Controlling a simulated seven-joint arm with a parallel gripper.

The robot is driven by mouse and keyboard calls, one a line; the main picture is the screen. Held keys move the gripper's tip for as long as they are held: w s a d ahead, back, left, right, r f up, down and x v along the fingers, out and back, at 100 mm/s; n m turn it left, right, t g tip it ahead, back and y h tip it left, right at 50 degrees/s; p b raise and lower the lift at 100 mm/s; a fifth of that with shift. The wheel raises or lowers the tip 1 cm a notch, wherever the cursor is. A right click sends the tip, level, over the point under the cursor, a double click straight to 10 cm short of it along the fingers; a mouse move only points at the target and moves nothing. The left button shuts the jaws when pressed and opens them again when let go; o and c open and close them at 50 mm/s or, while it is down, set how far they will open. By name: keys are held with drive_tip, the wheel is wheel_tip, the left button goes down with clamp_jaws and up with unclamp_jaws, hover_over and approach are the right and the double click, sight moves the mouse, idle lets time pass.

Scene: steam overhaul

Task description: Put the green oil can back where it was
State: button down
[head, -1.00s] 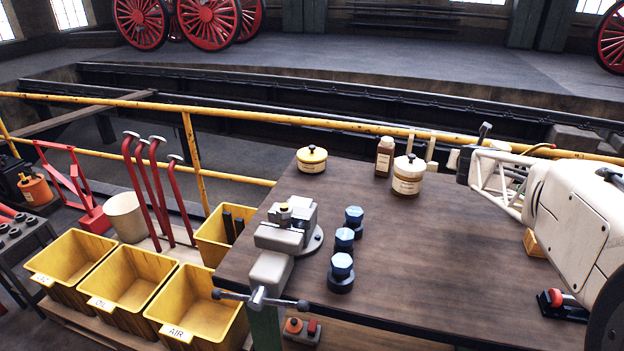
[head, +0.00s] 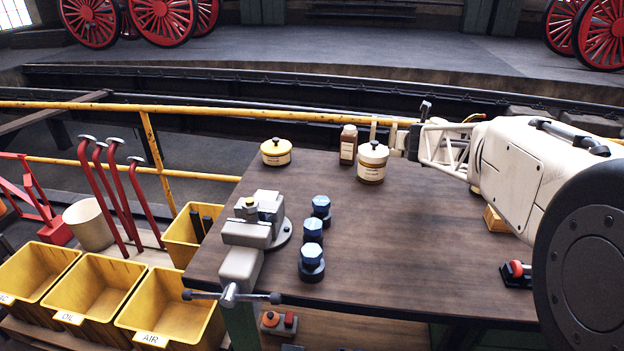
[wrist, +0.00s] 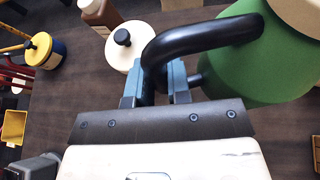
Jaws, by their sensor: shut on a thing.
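The green oil can (wrist: 238,65) fills the upper right of the wrist view, with its black curved handle (wrist: 200,40) reaching left. My gripper (wrist: 158,85) has its two teal fingers shut on this handle. Whether the can touches the table cannot be told. In the head view I cannot make out the can; my white arm covers the area at right. My gripper's end is around the far right of the workbench there, just right of the white lidded jar (head: 372,163). This jar with a black knob (wrist: 125,48) lies left of the handle in the wrist view.
A brown bottle (head: 348,145) and a yellow tin (head: 276,152) stand along the bench's far edge. A grey vise (head: 255,225) and several blue-topped bolts (head: 312,232) occupy the left. The bench's middle (head: 410,235) is clear. A yellow railing (head: 220,108) runs behind.

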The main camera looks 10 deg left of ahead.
drive_tip(key=shift+a+n+g+y, duration=1.9)
drive_tip(key=shift+a+n+y, duration=2.3)
drive_tip(key=shift+a, duration=6.05)
drive_tip(key=s+a+f+n+g+y, duration=0.2)
drive_tip(key=a+f+n+g+y, duration=0.1)
drive_tip(key=a+f+n+g, duration=0.2)
drive_tip(key=shift+s+a+n+g, duration=0.2)
drive_tip(key=shift+a+n+g, duration=0.4)
drive_tip(key=shift+a+n, duration=0.7)
drive_tip(key=shift+a+m, duration=0.3)
drive_tip(key=shift+f, duration=0.1)
drive_tip(key=shift+f, duration=3.1)
drive_tip(key=shift+f, duration=1.9)
